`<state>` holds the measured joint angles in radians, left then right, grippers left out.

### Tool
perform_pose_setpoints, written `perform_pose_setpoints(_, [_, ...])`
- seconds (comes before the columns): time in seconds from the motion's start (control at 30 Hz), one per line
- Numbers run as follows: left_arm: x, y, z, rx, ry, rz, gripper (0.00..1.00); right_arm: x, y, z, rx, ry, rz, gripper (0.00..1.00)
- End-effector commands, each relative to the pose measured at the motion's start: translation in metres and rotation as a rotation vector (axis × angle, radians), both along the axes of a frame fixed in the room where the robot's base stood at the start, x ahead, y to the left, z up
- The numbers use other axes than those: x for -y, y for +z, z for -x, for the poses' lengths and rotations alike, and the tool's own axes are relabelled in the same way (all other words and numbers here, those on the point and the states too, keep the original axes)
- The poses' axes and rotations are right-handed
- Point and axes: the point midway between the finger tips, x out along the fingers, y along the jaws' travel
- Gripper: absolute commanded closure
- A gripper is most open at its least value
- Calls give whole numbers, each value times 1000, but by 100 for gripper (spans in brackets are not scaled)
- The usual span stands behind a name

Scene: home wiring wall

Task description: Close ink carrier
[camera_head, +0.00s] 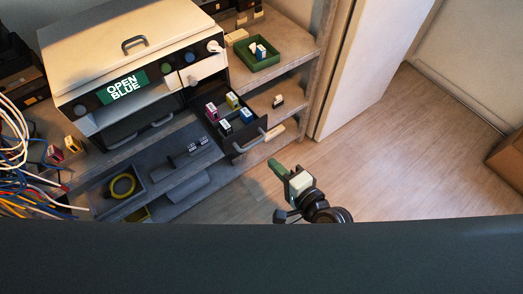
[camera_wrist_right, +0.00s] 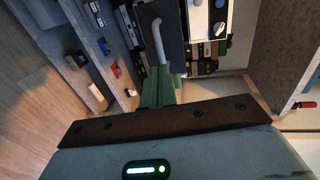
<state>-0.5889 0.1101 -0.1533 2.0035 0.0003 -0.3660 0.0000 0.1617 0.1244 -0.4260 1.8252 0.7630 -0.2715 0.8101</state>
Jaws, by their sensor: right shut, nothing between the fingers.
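The ink carrier is a dark drawer (camera_head: 215,128) pulled out of the front of the printer (camera_head: 130,45). It holds several cartridges, among them magenta, yellow and blue ones (camera_head: 233,101). Its grey bar handle (camera_head: 250,143) is on the front, and also shows in the right wrist view (camera_wrist_right: 158,40). My right gripper (camera_head: 275,165) has green fingers, is shut and empty, and stands in front of and below the handle, seemingly apart from it. In the right wrist view the fingertips (camera_wrist_right: 159,72) point toward the handle. My left gripper is not in view.
A green tray (camera_head: 262,64) with cartridges stands on the shelf right of the printer. A display on the printer reads "OPEN BLUE" (camera_head: 121,87). Tangled cables (camera_head: 22,165) lie at the left. A lower shelf holds a yellow coil (camera_head: 122,186). Open floor lies to the right.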

Motion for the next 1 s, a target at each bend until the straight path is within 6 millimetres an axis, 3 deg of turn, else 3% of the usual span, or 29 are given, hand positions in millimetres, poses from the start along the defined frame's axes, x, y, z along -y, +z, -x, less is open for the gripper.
perform_pose_setpoints(0.2, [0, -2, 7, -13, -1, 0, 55, -23, -7, -32, 1, 0, 1, 100])
perform_pose_setpoints(0.4, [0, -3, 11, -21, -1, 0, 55, -35, -12, -48, 0, 0, 1, 100])
perform_pose_setpoints(1.0, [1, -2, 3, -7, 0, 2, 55, -39, -13, -54, -1, -1, 1, 100])
